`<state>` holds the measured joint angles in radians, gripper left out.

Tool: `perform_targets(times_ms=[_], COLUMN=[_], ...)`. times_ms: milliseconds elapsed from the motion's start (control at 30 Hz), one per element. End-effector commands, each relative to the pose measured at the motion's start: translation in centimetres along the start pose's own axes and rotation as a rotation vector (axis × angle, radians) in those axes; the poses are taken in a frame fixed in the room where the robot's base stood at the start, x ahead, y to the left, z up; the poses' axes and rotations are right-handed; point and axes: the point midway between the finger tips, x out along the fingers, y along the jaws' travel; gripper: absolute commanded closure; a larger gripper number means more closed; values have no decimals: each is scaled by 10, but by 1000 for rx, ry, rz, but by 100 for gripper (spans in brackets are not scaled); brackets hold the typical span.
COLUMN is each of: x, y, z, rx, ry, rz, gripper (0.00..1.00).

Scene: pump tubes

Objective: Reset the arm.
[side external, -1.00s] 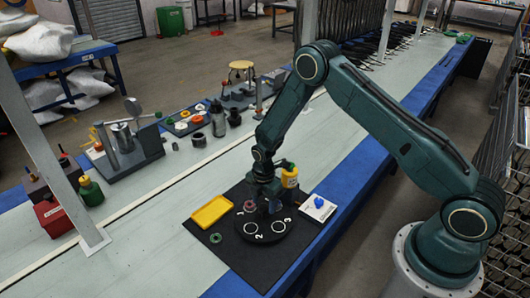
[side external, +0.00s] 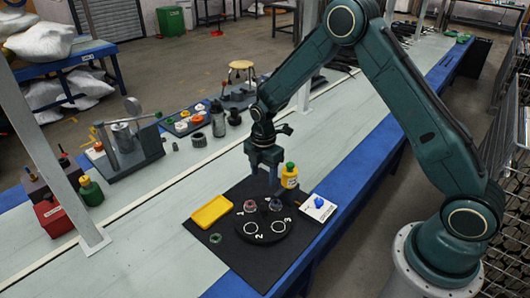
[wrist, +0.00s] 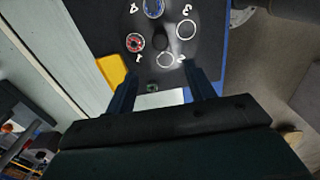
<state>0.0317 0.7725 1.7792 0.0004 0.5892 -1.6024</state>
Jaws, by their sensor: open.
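My gripper (side external: 266,177) is open and empty, raised above the back of the black round plate (side external: 263,239). In the wrist view its two fingers (wrist: 163,90) stand apart with nothing held between them. The plate has numbered places. The white circles at places 2 (side external: 250,228) and 3 (side external: 278,227) are empty.
A white card with a blue item (side external: 319,207) lies right. Tools line the bench's far side.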

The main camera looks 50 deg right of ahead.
Motion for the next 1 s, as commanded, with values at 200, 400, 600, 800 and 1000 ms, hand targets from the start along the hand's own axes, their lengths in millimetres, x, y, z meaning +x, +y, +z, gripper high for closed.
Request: perform_targets(times_ms=[200, 400, 600, 800, 1000], x=[-2, -3, -17, -56, -107], y=[0, 0, -2, -10, -28], z=[0, 0, 0, -2, -4], rx=[0, 1, 35, 140, 294], ry=[0, 0, 0, 2, 12], rz=[0, 0, 14, 50, 98], gripper=[46, 46, 46, 46, 46])
